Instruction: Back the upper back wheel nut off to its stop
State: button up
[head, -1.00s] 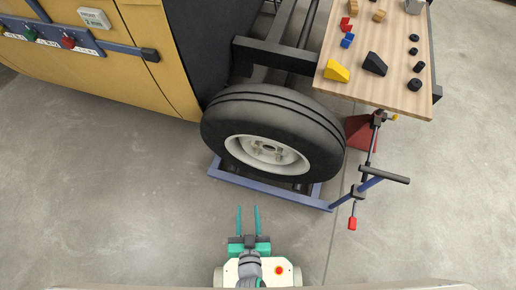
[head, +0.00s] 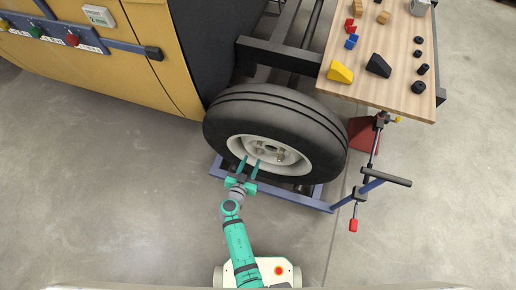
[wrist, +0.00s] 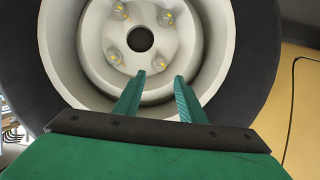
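The wheel has a black tyre (head: 325,130) and a pale rim (head: 232,143); it stands upright at the middle of the head view. In the wrist view, the pale hub face has a dark centre hole (wrist: 140,39) with several studs or nuts around it: an upper left one (wrist: 119,9), an upper right one (wrist: 167,18), a lower left one (wrist: 113,57) and a lower right one (wrist: 165,66). I cannot tell which is the upper back nut. My gripper (head: 250,162) is open and empty in front of the rim's lower left part; its fingertips (wrist: 159,77) appear below the nuts.
A blue stand (head: 275,193) lies under the wheel, with a jack-like handle (head: 385,177) at its right. A wooden board (head: 395,75) with blocks and black pieces is at upper right. A yellow body panel (head: 150,80) stands at left. The floor in front is clear.

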aim_at(259, 146)
jog(key=x, duration=1)
grip_shut()
jog(key=shift+d, duration=0.15)
